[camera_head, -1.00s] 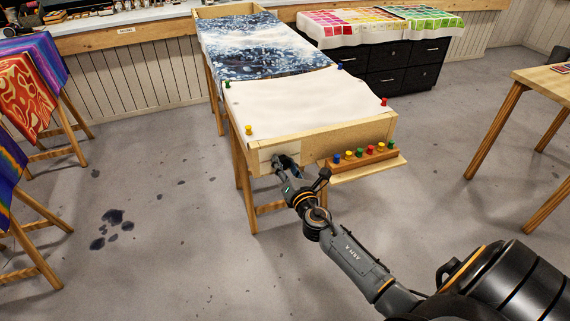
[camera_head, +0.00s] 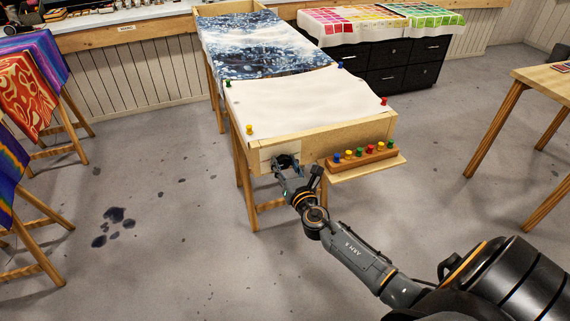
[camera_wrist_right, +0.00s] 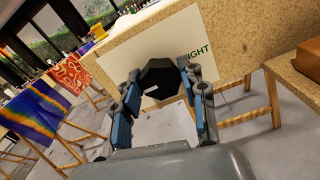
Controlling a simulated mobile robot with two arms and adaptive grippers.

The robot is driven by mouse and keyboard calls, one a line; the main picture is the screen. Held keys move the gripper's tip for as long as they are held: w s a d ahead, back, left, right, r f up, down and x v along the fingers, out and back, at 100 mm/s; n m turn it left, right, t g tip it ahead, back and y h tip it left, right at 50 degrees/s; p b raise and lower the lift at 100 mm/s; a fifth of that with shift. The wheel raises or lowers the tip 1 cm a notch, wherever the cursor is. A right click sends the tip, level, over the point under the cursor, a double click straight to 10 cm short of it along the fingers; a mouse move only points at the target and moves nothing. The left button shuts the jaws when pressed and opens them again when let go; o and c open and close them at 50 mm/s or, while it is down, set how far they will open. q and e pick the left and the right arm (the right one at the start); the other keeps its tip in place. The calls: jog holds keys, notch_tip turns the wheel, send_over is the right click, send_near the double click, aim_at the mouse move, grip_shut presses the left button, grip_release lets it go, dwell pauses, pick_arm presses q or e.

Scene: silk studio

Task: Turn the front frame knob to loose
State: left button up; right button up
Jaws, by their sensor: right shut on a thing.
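The front frame knob (camera_wrist_right: 162,86) is a dark, many-sided knob on a pale plate (camera_wrist_right: 120,50) on the frame's front end, in the right wrist view. The letters "IGHT" show on the plate to the knob's right; the rest of the label is hidden. In the head view the knob (camera_head: 284,160) is a small dark shape at the front left of the wooden frame (camera_head: 340,138). My right gripper (camera_wrist_right: 160,95) is shut on the knob, with a finger on each side of it. My left gripper is not in view.
A small shelf (camera_head: 372,171) with a wooden rack of several coloured pins (camera_head: 365,153) juts out right of the knob. White fabric (camera_head: 300,98) is stretched on the frame. Table legs stand below.

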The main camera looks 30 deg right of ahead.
jog(key=o, duration=1.2)
jog(key=shift+c, duration=0.2)
jog(key=v, duration=1.2)
